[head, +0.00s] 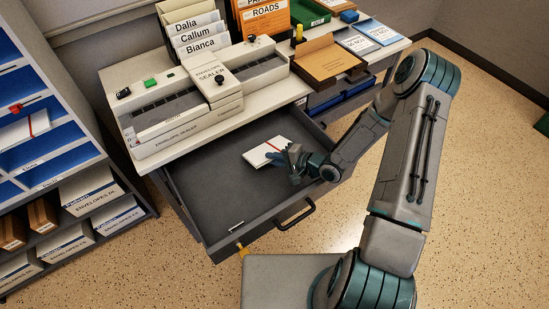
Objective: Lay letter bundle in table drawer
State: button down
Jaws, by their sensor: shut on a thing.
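The letter bundle (262,153) is a white packet with a red band. It shows in the head view inside or just above the open table drawer (216,186), toward the drawer's right side. My gripper (277,158) is shut on the bundle's near right edge. The fingertips are partly hidden, and I cannot tell whether the bundle touches the drawer floor. The drawer is pulled out under the table (290,88), with a dark grey floor and a black handle (296,214) at its front.
An envelope sealer (190,100) stands on the table above the drawer. A shelf unit (75,125) with blue compartments stands at left, holding another red-banded white bundle (25,130). Most of the drawer floor is clear.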

jog(key=c, duration=1.4)
grip_release()
jog(key=shift+r, duration=0.5)
jog(key=s+d+r, duration=0.1)
jog(key=d+r, duration=0.2)
jog(key=s+d+r+p, duration=0.1)
jog(key=d+r, duration=0.2)
jog(key=d, duration=0.1)
jog(key=s+d+r, duration=0.1)
jog(key=d+r, duration=0.3)
jog(key=shift+d, duration=0.2)
